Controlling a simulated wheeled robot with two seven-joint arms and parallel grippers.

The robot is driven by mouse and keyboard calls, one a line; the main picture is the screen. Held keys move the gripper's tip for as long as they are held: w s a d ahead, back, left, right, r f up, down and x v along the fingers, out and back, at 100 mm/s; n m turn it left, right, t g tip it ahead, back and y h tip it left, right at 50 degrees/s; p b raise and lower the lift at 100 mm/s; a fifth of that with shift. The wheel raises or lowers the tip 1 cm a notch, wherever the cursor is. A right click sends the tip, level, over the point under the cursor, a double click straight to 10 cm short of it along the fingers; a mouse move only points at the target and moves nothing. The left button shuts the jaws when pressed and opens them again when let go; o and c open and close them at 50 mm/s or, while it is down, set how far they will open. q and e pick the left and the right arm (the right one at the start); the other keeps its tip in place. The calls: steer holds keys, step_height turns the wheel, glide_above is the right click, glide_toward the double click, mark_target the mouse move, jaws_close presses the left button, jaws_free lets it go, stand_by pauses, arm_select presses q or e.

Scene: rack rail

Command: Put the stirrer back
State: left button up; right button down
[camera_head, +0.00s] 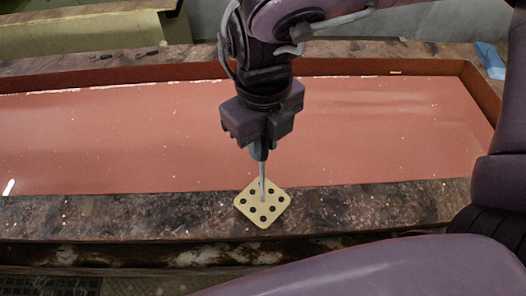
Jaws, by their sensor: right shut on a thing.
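My right gripper (259,152) points down in the middle of the view and is shut on the stirrer (263,180), a thin grey rod held about upright. A pale yellow square rack (264,209) with several dark round holes lies on the near ledge, turned like a diamond. The stirrer's lower end shows in front of the middle of the rack. I cannot tell if it is in a hole, touching the top or just above it. My left gripper is not in view.
The rack lies on a dark, mottled stone ledge (120,217). Behind it is a wide, shallow reddish basin (110,140) with a raised rim. Small dark tools (103,57) lie on the far ledge at left, and a blue item (490,60) lies at far right. The ledge left of the rack is clear.

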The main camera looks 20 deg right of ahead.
mark_target(263, 159)
step_height(263, 159, down, 4)
steer(key=shift+s+r, duration=0.1)
steer(key=shift+r, duration=0.1)
steer(key=shift+f, duration=0.2)
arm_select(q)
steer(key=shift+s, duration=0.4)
arm_select(e)
steer(key=shift+f, duration=0.15)
steer(key=c, duration=1.3)
jaws_free()
